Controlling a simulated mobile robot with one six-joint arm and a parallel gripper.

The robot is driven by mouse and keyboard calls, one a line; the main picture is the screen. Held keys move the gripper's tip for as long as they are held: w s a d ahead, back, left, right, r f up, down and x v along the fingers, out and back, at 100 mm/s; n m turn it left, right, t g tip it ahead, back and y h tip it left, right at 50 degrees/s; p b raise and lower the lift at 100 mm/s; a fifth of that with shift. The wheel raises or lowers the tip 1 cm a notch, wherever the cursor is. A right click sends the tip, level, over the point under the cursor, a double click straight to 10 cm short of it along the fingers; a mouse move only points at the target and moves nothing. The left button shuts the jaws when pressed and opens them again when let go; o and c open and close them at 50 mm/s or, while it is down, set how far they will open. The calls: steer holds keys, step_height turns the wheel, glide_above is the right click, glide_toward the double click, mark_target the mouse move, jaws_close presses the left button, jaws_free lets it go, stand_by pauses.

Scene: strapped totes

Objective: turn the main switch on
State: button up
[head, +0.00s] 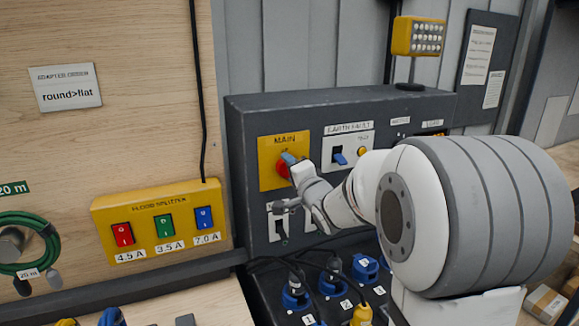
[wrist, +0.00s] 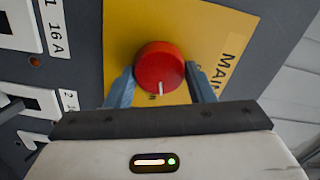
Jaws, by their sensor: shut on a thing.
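The main switch is a round red knob (head: 282,169) on a yellow plate (head: 268,178) marked MAIN, on the front of a dark grey panel box. In the wrist view the red knob (wrist: 160,66) sits between the two blue-grey fingers of my gripper (wrist: 160,76). The gripper is shut on the knob, one finger on each side. A short white mark on the knob's rim points towards the gripper body in that view. In the head view my gripper (head: 289,162) hides part of the knob and some of the plate.
Right of the plate is an earth-fault switch (head: 339,156) with a blue lever. Smaller white-framed switches (head: 277,222) lie below. A yellow flood splitter box (head: 160,220) is at the left. Blue sockets (head: 296,298) stand below the panel, and a yellow lamp (head: 418,37) is above.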

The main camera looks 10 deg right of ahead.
steer(key=shift+m+p, duration=0.4)
steer(key=shift+m, duration=1.2)
steer(key=o, duration=1)
steer(key=shift+c, duration=0.2)
steer(key=s+d+b, duration=0.1)
steer(key=s, duration=0.6)
steer(key=shift+s+d, duration=0.3)
steer(key=shift+s, duration=0.05)
steer(key=shift+f, duration=0.1)
